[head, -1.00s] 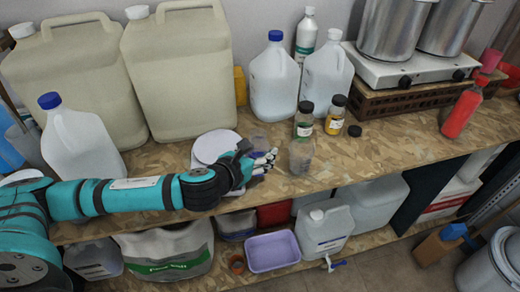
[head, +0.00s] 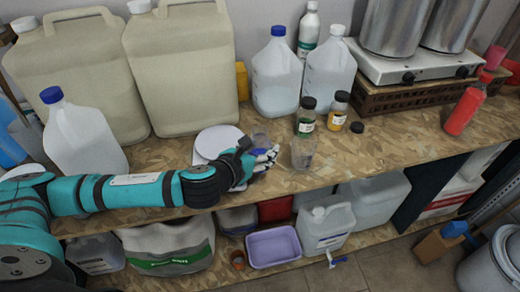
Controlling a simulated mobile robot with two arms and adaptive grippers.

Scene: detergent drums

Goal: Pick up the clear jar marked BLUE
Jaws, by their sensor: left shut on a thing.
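My left gripper (head: 268,159) reaches in from the left over the wooden bench. It is shut on a small clear jar (head: 260,139) with something blue in it, which shows just behind the fingers. The fingers hide much of this jar, and I cannot read any marking on it. Another clear jar (head: 302,154), greyish and open-topped, stands upright just right of the fingertips. My right gripper is not in view.
Two dark-capped jars, one green-labelled (head: 305,120) and one yellow-labelled (head: 338,112), stand behind, with a loose black lid (head: 357,127) beside them.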

